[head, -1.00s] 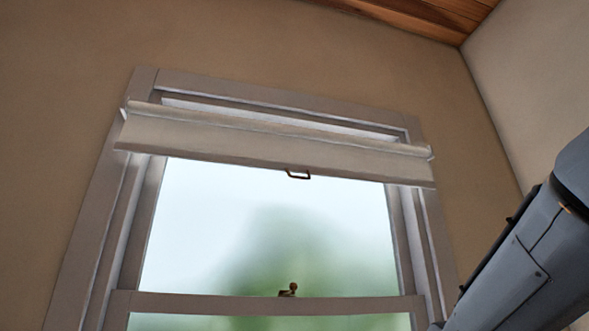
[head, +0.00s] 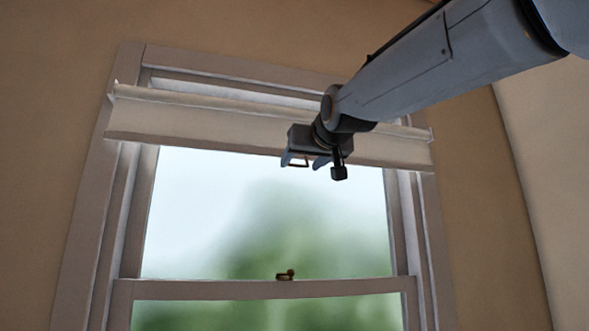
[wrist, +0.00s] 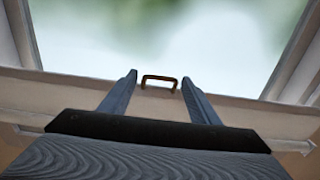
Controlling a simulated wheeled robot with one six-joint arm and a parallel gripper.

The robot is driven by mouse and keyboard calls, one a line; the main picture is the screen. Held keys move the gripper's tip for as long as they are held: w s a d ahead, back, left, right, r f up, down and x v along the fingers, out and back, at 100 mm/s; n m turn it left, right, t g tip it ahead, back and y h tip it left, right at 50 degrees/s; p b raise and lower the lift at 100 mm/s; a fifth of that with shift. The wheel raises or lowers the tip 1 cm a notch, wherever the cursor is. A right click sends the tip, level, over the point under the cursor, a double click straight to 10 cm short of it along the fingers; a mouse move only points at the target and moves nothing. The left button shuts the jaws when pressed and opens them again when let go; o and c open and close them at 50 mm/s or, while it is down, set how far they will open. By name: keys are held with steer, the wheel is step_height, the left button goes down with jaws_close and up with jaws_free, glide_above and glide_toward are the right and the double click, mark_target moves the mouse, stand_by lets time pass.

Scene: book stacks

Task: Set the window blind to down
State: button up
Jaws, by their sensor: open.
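The window blind (head: 200,122) is a pale roller blind, rolled up at the top of the window with only a short strip hanging. Its small brown pull handle (head: 300,163) sits at the middle of its lower edge. In the wrist view the handle (wrist: 159,80) shows between and just beyond the two fingertips. My gripper (head: 306,163) is open in front of the blind's lower edge, lined up with the handle. It also shows in the wrist view (wrist: 158,78). I cannot tell whether a finger touches the handle. My arm hides part of the blind's right side.
The window frame (head: 86,200) surrounds the glass. A crossbar (head: 200,290) with a small brown latch (head: 285,275) runs below the blind. The space before the glass is clear. A side wall (head: 555,180) stands at the right.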

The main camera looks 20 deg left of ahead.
steer(key=p+x, duration=0.3)
steer(key=x, duration=0.4)
